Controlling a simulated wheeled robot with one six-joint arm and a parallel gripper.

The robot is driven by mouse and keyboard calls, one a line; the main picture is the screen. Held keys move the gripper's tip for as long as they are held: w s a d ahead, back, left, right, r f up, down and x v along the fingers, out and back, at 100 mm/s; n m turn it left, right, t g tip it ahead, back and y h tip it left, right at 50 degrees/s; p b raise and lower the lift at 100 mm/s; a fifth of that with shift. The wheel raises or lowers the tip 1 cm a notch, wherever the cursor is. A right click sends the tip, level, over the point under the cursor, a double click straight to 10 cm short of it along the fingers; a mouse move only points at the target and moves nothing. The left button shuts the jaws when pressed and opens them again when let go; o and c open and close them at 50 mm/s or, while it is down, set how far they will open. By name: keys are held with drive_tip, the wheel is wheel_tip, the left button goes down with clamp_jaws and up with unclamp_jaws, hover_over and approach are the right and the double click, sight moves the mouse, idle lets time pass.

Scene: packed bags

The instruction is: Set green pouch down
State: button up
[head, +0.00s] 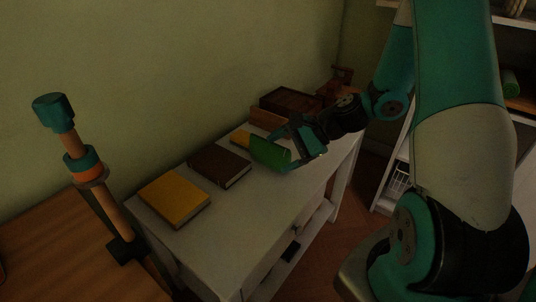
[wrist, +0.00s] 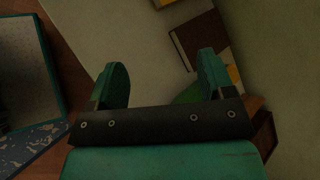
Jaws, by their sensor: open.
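The green pouch (head: 270,153) is at the white table's (head: 240,215) right-hand part, and looks upright or slightly tilted on its top. My gripper (head: 292,150) is right at the pouch, its fingers spread. In the wrist view my gripper (wrist: 162,72) shows two teal fingers apart, and a bit of the green pouch (wrist: 188,95) shows between them near the right finger. The gripper's dark bar hides the rest of it. I cannot tell whether a finger still touches the pouch.
A yellow book (head: 174,200) and a dark brown book (head: 219,167) lie left of the pouch. A smaller yellow item (head: 240,138) is behind it. A brown wooden box (head: 290,102) stands at the far end. Table room is clear in front of the books.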

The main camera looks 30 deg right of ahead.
drive_tip(key=d+f+m+t+h, duration=0.1)
drive_tip(key=d+f+m+t, duration=0.4)
drive_tip(key=d+m, duration=0.45)
drive_tip(key=m+t+h, duration=0.2)
drive_tip(key=m+h, duration=0.1)
drive_tip(key=m, duration=0.4)
approach(286, 160)
drive_tip(key=shift+n, duration=0.25)
drive_tip(key=w+f, duration=0.2)
drive_tip(key=w, duration=0.1)
drive_tip(key=w+f, duration=0.1)
drive_tip(key=shift+w+a+f, duration=0.15)
drive_tip(key=shift+w+a, duration=0.25)
drive_tip(key=x, duration=0.5)
drive_tip(key=shift+w, duration=0.4)
drive_tip(key=c, duration=1.1)
drive_tip(key=shift+c, duration=0.2)
